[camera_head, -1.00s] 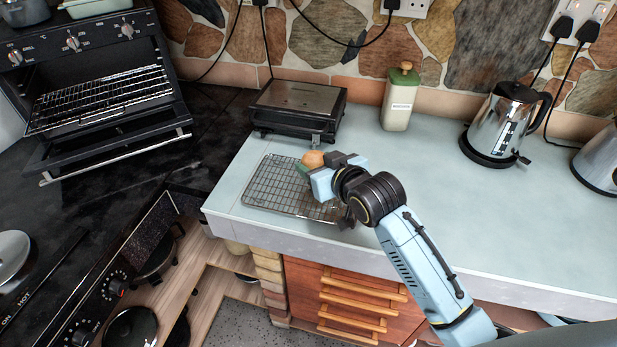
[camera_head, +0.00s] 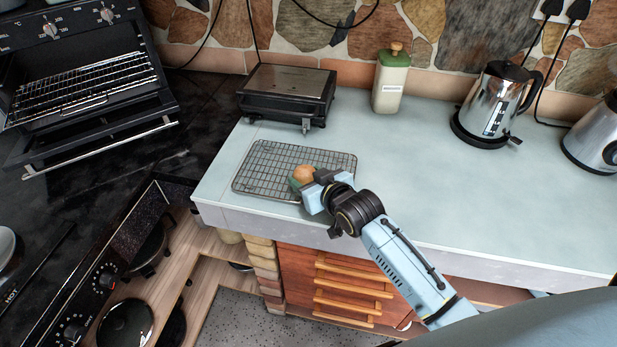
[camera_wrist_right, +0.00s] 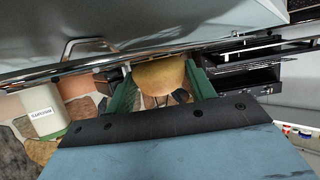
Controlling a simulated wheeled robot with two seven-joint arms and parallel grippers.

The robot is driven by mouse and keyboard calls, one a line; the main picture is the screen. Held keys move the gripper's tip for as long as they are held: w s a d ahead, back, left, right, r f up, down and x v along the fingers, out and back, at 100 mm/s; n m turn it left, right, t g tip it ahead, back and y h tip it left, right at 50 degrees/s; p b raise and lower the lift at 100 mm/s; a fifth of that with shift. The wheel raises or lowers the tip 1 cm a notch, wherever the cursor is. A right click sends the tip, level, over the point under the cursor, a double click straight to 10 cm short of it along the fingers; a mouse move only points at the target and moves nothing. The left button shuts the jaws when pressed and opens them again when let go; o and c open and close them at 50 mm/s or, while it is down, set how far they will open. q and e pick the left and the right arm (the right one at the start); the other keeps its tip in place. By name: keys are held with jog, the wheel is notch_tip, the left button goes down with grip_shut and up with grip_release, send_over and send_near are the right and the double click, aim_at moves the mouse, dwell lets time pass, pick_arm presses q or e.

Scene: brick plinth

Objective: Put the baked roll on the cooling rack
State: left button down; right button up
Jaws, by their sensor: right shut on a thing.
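The baked roll (camera_head: 304,174) is golden brown and round. My right gripper (camera_head: 302,178) is shut on it, its green fingers on either side. The wrist view also shows the roll (camera_wrist_right: 158,76) between the green fingers (camera_wrist_right: 122,97). The cooling rack (camera_head: 262,168) is a dark wire grid lying flat on the pale counter. In the head view the roll overlaps the rack's middle-right part. I cannot tell whether it touches the wires. The gripper and wrist hide the rack's front right part. My left gripper is not in view.
A black and steel appliance (camera_head: 288,84) stands just behind the rack. A cream canister (camera_head: 391,84) and a kettle (camera_head: 493,105) stand further right. An open oven (camera_head: 85,85) with a wire shelf is at left. The counter right of the rack is clear.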

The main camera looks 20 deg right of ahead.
jog(key=shift+f, duration=0.1)
jog(key=o, duration=0.9)
jog(key=shift+s+r, duration=0.15)
jog(key=shift+r, duration=0.05)
jog(key=p+v, duration=0.1)
jog(key=v, duration=1)
jog(key=shift+s+r, duration=0.1)
jog(key=shift+s, duration=0.15)
